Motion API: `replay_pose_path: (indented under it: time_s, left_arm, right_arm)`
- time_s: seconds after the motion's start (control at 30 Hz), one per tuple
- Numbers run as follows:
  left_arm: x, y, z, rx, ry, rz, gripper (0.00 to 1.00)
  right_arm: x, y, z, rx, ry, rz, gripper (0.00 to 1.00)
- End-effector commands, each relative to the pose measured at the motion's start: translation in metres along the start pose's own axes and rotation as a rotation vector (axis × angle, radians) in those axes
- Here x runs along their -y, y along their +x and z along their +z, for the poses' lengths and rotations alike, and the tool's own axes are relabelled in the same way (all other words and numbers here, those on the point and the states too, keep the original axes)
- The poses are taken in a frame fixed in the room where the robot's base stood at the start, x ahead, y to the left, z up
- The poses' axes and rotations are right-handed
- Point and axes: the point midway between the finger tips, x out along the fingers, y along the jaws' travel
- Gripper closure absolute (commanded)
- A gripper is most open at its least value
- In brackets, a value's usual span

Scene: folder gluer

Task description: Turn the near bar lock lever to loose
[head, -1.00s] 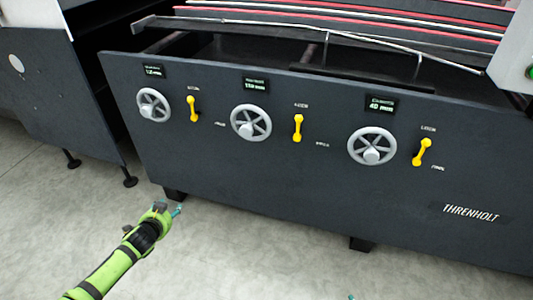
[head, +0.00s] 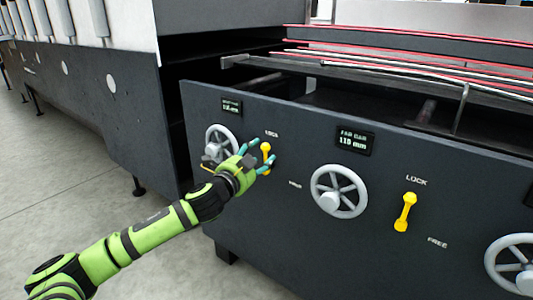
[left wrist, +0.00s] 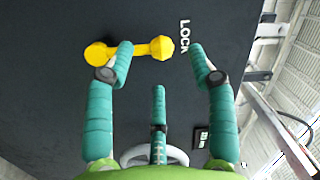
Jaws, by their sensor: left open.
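My left gripper (head: 259,154) is open at the leftmost yellow lever (head: 266,150) on the dark machine panel. In the head view this lever stands about upright below its LOCK label, partly hidden by my fingers. In the left wrist view the same lever (left wrist: 145,49) lies across the picture. Its knob at the LOCK side is between my spread fingertips (left wrist: 160,48), and one finger overlaps the lever's middle. I cannot tell whether a finger touches it. A second yellow lever (head: 405,212) stands between LOCK and FREE labels, tilted slightly toward LOCK. My right gripper is not in view.
A grey handwheel (head: 217,146) sits just left of my gripper, partly covered by it. Other handwheels (head: 338,191) and (head: 513,264) are farther right. A small display (head: 354,140) reads about 115 mm. Rails and red strips run above the panel. Floor is clear at lower left.

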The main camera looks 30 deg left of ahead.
Motion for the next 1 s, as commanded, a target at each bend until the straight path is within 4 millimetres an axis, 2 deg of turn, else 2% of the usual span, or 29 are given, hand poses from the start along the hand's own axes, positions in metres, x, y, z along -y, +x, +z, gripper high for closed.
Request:
replay_pose_path:
  time_s: [0.13, 0.3, 0.67, 0.7, 0.77, 0.83, 1.0]
  left_arm:
    - [0.0, 0.018, 0.0, 0.0, -0.002, -0.002, 0.44]
    - [0.0, 0.032, 0.0, 0.001, -0.001, -0.001, 0.44]
    - [-0.001, 0.036, 0.0, 0.0, 0.0, 0.001, 0.44]
    - [-0.001, 0.036, 0.0, 0.0, 0.0, 0.001, 0.48]
    - [-0.001, 0.036, 0.0, 0.0, 0.0, 0.001, 0.72]
    - [-0.001, 0.036, 0.0, 0.0, 0.0, 0.001, 1.0]
    - [-0.002, 0.036, 0.0, -0.001, -0.001, 0.003, 1.0]
  right_arm:
    - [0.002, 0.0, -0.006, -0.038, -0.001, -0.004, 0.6]
    - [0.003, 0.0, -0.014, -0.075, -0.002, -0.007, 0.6]
    - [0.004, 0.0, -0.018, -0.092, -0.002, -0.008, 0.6]
    - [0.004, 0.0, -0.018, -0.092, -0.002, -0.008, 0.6]
    - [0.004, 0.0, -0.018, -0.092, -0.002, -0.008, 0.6]
    - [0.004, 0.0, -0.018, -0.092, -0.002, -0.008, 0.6]
    - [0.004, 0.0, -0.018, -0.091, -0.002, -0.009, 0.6]
